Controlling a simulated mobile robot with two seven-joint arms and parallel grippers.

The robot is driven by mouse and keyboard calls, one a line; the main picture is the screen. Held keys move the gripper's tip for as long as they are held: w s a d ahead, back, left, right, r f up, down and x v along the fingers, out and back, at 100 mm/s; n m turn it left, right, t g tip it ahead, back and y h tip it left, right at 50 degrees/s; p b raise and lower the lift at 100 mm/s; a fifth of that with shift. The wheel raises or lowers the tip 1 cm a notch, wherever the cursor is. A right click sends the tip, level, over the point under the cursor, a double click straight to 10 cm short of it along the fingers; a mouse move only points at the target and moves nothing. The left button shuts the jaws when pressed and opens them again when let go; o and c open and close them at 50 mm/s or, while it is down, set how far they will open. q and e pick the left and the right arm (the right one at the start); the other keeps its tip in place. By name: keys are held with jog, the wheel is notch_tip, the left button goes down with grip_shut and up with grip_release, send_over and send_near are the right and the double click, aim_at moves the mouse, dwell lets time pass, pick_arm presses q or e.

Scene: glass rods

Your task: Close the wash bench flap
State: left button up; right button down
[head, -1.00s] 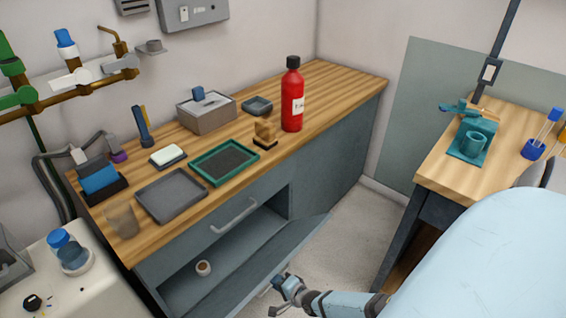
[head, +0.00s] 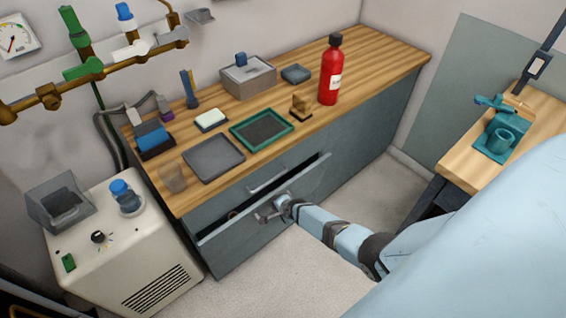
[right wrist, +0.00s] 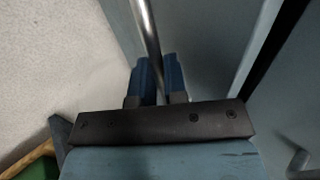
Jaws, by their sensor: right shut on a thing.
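The wash bench flap (head: 240,244) is a grey-blue panel on the front of the wooden-topped bench. It is tilted partly open, with a narrow dark gap along its top edge. My right gripper (head: 277,207) is at the flap's metal handle. In the right wrist view, the handle bar (right wrist: 146,35) runs between the two blue fingers of the gripper (right wrist: 159,78), which is shut on it. Most of the compartment behind the flap is hidden. My left gripper is not in view.
The bench top (head: 365,65) holds trays, a red bottle (head: 330,75) and small items. Another bar handle (head: 267,180) is above the gap. A white machine (head: 140,245) stands left of the flap. Open floor (head: 270,280) lies in front.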

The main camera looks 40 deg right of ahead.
aim_at(272, 198)
jog(key=shift+w+a+r, duration=0.1)
jog(key=shift+w+r, duration=0.15)
jog(key=shift+w, duration=0.45)
jog(key=shift+w+a+r, duration=0.1)
jog(key=shift+w+r, duration=0.1)
jog(key=shift+w, duration=0.55)
jog(key=shift+w+a+r, duration=0.1)
jog(key=shift+w+r, duration=0.15)
jog(key=shift+w, duration=0.45)
jog(key=shift+w+r, duration=0.1)
jog(key=shift+w, duration=0.1)
jog(key=c, duration=1.2)
grip_release()
jog(key=shift+s+r+p, duration=0.15)
jog(key=shift+r+p, duration=0.2)
jog(key=shift+p, duration=0.15)
jog(key=shift+s+f+p+v, duration=0.1)
jog(key=shift+p+v, duration=1.25)
jog(key=shift+v, duration=0.85)
jog(key=shift+s+f+p+v, duration=0.1)
jog(key=shift+p+v, duration=1.2)
jog(key=shift+v, duration=0.9)
jog(key=shift+s+f+p+v, duration=0.1)
jog(key=shift+p+v, duration=1.25)
jog(key=shift+v, duration=0.85)
jog(key=shift+d, duration=0.15)
